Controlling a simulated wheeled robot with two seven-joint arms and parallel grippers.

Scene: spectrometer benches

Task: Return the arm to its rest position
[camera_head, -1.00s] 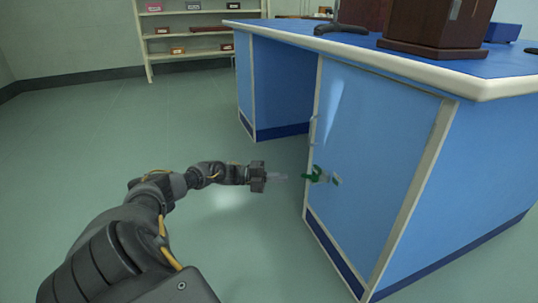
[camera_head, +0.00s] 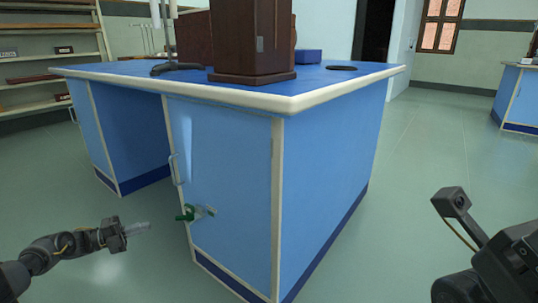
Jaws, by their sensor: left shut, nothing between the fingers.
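My left arm comes in at the lower left, and its gripper (camera_head: 137,229) points right toward the blue bench (camera_head: 325,170). Its fingers are shut with nothing between them. The fingertips are apart from a green-handled tap or key-like fitting (camera_head: 187,213) on the bench's cabinet door (camera_head: 235,180). My right arm (camera_head: 490,250) shows at the lower right, but I see no fingers of its gripper.
A dark wooden cabinet (camera_head: 252,40) and a blue box (camera_head: 308,56) stand on the bench top. White shelves (camera_head: 50,60) are at the far left. Another blue bench (camera_head: 520,95) is at the far right. Green floor (camera_head: 420,150) lies clear right of the bench.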

